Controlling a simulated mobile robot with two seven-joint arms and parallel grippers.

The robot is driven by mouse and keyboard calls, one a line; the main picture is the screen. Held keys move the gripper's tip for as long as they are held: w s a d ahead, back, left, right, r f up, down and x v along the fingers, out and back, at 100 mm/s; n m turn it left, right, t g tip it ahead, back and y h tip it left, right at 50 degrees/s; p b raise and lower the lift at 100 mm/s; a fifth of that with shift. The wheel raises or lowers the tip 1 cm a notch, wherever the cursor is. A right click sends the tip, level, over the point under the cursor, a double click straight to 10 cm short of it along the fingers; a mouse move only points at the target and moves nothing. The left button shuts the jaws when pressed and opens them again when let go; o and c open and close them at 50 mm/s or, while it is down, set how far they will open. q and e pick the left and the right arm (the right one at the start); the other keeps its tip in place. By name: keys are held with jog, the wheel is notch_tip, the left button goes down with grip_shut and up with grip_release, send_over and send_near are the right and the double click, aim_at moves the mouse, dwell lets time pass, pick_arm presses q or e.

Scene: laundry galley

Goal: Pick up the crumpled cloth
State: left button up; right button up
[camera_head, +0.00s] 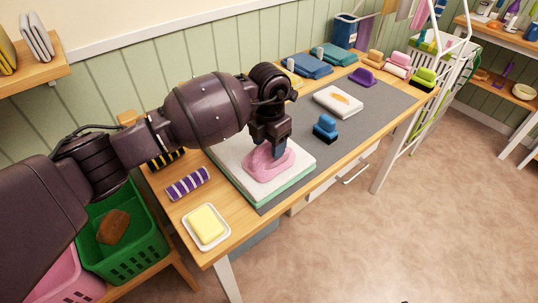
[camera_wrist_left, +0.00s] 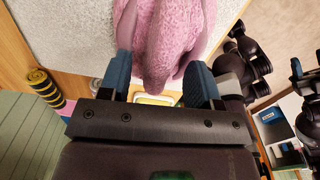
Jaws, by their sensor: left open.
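The crumpled cloth (camera_head: 262,168) is pink and lies in a heap on a white pad with a green edge (camera_head: 229,163) at the near end of the table. My left gripper (camera_head: 278,150) points down over the cloth and hides part of its far side. In the left wrist view the cloth (camera_wrist_left: 168,38) reaches between the two blue fingertips (camera_wrist_left: 158,75). The fingers are open, one on each side of a fold. I cannot tell whether they touch it.
A yellow block on a white dish (camera_head: 207,226) and a purple striped roll (camera_head: 187,184) lie at the table's near end. A blue and black brush (camera_head: 325,127) and a folded white cloth (camera_head: 338,101) lie beyond the pad. Green and pink baskets stand below left.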

pick_arm(q)
jog(key=shift+f, duration=0.6)
jog(key=shift+r, duration=0.1)
jog(key=shift+f, duration=0.25)
jog(key=c, duration=1)
